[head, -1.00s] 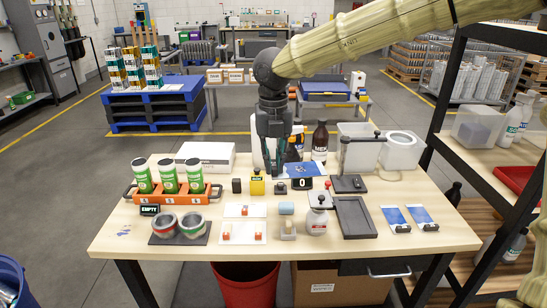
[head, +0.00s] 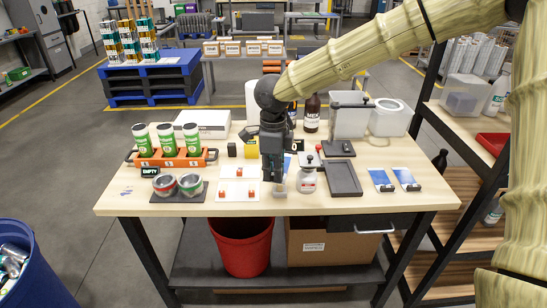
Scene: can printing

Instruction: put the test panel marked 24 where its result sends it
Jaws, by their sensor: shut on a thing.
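My gripper (head: 272,178) points down over the front middle of the workbench (head: 225,206), shut on a blue panel (head: 288,164). The gripper hides most of this panel; a blue strip shows just right of the fingers. I cannot read a number on it. Two similar blue-and-white panels, a left one (head: 381,180) and a right one (head: 406,179), lie at the right of the bench, each with a dark clip. A red bin (head: 243,245) and a cardboard box (head: 320,253) with an unreadable label stand below the bench.
White plates with red pieces (head: 238,185) lie left. An orange can rack (head: 172,160) and two cans on a dark mat (head: 203,190) are farther left. A blue bin (head: 35,277) holds cans.

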